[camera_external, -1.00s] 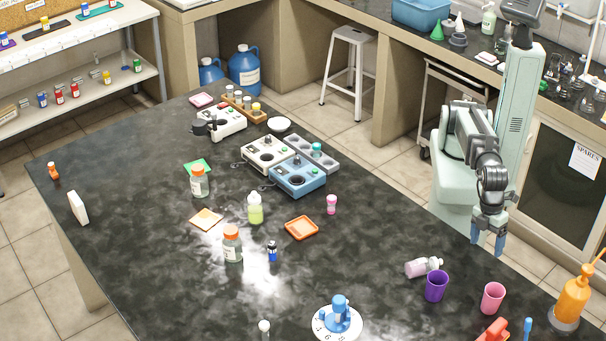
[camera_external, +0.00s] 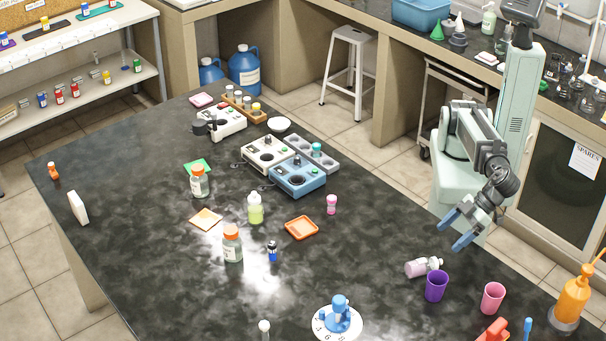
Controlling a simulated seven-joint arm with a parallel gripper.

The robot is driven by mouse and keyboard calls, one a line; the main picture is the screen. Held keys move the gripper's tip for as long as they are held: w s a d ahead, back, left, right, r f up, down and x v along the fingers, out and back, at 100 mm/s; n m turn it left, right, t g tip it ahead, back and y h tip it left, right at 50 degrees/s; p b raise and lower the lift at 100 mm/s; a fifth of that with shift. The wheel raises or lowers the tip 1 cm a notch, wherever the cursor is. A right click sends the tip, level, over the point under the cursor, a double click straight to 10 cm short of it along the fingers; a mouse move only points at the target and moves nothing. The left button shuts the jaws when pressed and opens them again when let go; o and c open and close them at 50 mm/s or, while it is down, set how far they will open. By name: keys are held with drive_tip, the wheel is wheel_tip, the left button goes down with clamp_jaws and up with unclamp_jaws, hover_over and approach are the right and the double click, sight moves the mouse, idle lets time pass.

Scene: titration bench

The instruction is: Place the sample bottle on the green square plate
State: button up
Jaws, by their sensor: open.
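The green square plate (camera_external: 190,166) lies flat at the left of the dark bench, partly hidden by an orange-capped clear bottle (camera_external: 199,184) standing just in front of it. A second orange-capped bottle (camera_external: 232,246) stands nearer the camera, and a bottle with yellow-green liquid (camera_external: 255,212) stands to its upper right. A pale pink bottle (camera_external: 416,268) lies on its side at the right. I cannot tell which of these is the sample bottle. My gripper (camera_external: 450,237) is open and empty, above the right bench edge, up and right of the lying bottle.
A purple cup (camera_external: 436,286) and pink cup (camera_external: 493,298) stand right of the lying bottle. An orange tray (camera_external: 302,228), a small blue bottle (camera_external: 272,252) and a white-and-blue dial stand (camera_external: 338,322) are mid-bench. Instruments (camera_external: 297,179) stand farther back.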

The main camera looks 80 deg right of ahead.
sight(422, 261)
drive_tip(key=x, duration=0.8)
drive_tip(key=shift+x, duration=2.6)
drive_tip(key=shift+a+r, duration=0.1)
drive_tip(key=shift+a, duration=0.1)
drive_tip(key=c, duration=1.3)
drive_tip(key=shift+c, duration=0.3)
drive_tip(key=shift+r, duration=0.15)
drive_tip(key=shift+r, duration=4.9)
